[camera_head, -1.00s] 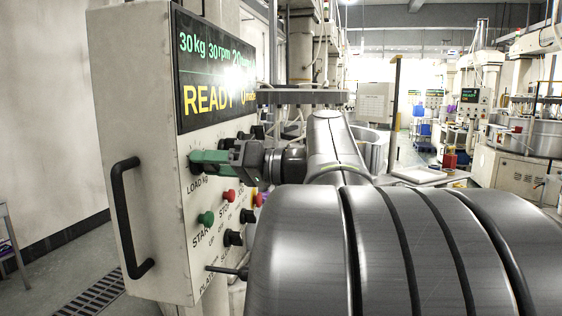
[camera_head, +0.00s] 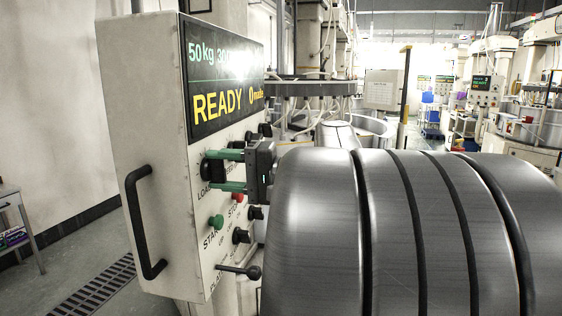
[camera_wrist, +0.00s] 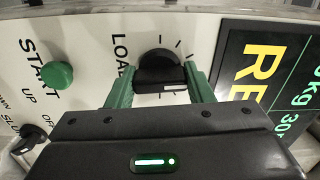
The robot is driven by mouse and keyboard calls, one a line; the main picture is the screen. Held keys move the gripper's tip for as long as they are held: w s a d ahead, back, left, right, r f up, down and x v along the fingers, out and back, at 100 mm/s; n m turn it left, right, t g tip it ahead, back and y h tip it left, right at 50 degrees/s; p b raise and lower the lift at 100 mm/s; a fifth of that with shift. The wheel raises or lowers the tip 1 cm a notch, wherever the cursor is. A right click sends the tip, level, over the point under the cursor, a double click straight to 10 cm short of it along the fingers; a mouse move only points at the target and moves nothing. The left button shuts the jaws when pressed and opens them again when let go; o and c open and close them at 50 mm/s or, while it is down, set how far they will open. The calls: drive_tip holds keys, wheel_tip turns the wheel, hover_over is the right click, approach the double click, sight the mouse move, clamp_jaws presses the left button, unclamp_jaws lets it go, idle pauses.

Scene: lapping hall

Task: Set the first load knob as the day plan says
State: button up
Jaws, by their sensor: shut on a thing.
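The load knob (camera_wrist: 158,63) is black and round with a dark grip bar, on the cream control panel (camera_head: 150,110) beside the partly covered word LOAD. Tick marks ring it in the wrist view. My gripper (camera_wrist: 160,88) has its two green fingers on either side of the knob's bar and is shut on it. In the head view my gripper (camera_head: 215,171) reaches the panel from the right, one finger above the other. The panel's display (camera_head: 225,85) reads 50 kg, READY and a made count in yellow; part is hidden. I see no day plan.
Below the knob are a green START button (camera_head: 216,222), a red STOP button, several black knobs and a lever (camera_head: 240,270). A black handle (camera_head: 143,222) stands out on the panel's left. Other machines stand behind to the right.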

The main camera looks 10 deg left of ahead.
drive_tip(key=shift+m, duration=0.5)
drive_tip(key=o, duration=1)
drive_tip(key=shift+c, duration=0.2)
drive_tip(key=d+b, duration=0.2)
drive_tip(key=d, duration=1.2)
drive_tip(key=shift+w, duration=0.15)
drive_tip(key=shift+a, duration=0.2)
drive_tip(key=shift+a+p, duration=1.25)
drive_tip(key=shift+a, duration=5.55)
